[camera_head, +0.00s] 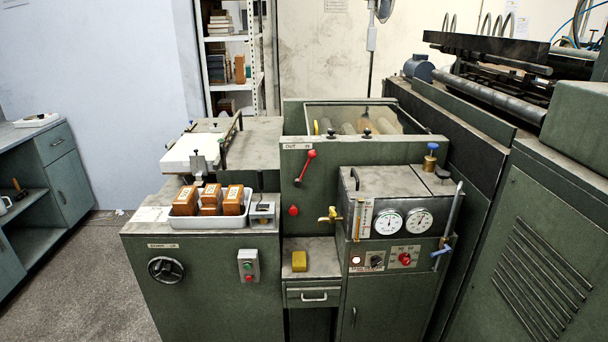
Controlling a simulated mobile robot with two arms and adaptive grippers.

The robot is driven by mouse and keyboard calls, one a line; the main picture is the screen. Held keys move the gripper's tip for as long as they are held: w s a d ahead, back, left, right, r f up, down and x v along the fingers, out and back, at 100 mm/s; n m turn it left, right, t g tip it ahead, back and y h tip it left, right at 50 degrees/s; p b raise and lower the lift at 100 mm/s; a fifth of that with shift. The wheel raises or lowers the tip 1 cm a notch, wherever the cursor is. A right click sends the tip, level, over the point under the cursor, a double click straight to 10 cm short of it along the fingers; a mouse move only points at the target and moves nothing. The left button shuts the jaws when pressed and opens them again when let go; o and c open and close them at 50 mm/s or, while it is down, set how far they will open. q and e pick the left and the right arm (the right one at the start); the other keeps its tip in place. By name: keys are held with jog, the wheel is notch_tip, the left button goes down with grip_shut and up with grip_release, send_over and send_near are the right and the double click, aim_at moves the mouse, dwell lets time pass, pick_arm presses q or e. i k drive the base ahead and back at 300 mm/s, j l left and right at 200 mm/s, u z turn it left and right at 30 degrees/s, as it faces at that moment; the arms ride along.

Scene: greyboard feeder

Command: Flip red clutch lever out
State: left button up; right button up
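The red clutch lever (305,168) is on the front of the green upper panel of the machine, near the middle of the view. It slants, with its round red knob up and to the right and its lower end down and to the left. A light label strip with "OUT" at its left and what looks like "IN" at its right sits just above it. The knob is nearer the right part of the label. Neither of my grippers shows in the head view.
A red knob (293,210) sits below the lever, and a brass tap (330,215) to its right. A gauge box (390,179) juts out at right. A white tray (183,222) with brown boxes stands at left. A yellow block (299,261) lies on the lower shelf.

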aim_at(312, 154)
jog(key=i+j, duration=0.2)
jog(key=i, duration=0.3)
jog(key=i+j, duration=0.2)
jog(key=i, duration=0.35)
jog(key=i+j, duration=0.15)
jog(key=i, duration=0.35)
jog(key=z, duration=0.05)
